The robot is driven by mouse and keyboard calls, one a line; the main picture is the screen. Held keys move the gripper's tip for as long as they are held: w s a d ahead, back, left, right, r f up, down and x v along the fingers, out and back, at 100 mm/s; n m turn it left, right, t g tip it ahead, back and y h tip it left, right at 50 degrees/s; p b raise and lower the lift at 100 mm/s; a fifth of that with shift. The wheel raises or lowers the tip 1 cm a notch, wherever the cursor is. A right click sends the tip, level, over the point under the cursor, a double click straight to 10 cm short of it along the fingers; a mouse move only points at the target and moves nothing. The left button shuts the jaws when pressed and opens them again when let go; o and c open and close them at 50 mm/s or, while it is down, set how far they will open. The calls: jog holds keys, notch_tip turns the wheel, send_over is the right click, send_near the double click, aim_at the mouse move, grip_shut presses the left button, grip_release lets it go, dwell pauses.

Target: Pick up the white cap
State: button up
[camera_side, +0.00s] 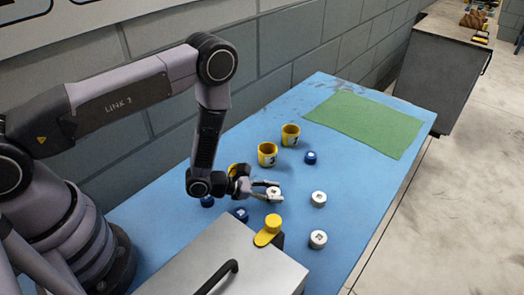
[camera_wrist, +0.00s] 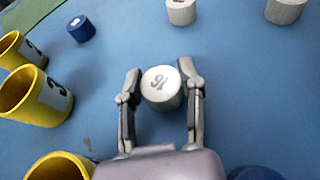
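A white cap (camera_side: 274,194) with a dark mark on top is between the two fingers of my gripper (camera_side: 268,189). In the wrist view this cap (camera_wrist: 161,88) sits between the fingertips of my gripper (camera_wrist: 160,82), very close to both. I cannot tell whether the fingers press on it or whether it is off the table. Two more white caps stand upright to the right: one (camera_side: 318,198) level with the gripper and one (camera_side: 318,239) nearer the front. They also show at the wrist view's top edge, as one cap (camera_wrist: 181,12) and another (camera_wrist: 284,11).
Yellow numbered cups (camera_side: 267,155) stand behind, one partly hidden by my gripper. Several blue caps (camera_side: 311,158) lie around. A yellow-topped piece (camera_side: 268,231) and a grey box (camera_side: 205,262) with a black handle are in front. The green mat (camera_side: 364,123) is clear.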

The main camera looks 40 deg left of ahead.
aim_at(274, 191)
jog(key=shift+c, duration=1.1)
notch_tip(274, 191, up, 10)
jog(key=shift+w+f, duration=0.1)
jog(key=shift+f, duration=0.05)
jog(key=w+a+r+n+t+y, duration=0.1)
jog(key=a+r+n+y, duration=0.1)
jog(key=a+r, duration=0.6)
jog(key=a+r+n+t+y, duration=0.1)
jog(key=a+r+n+y, duration=0.1)
jog(key=a+r, duration=0.7)
notch_tip(274, 191, up, 6)
jog(key=shift+w+a+f+n+y, duration=0.1)
jog(key=shift+w+a+n+y, duration=0.2)
jog(key=shift+w+y, duration=0.1)
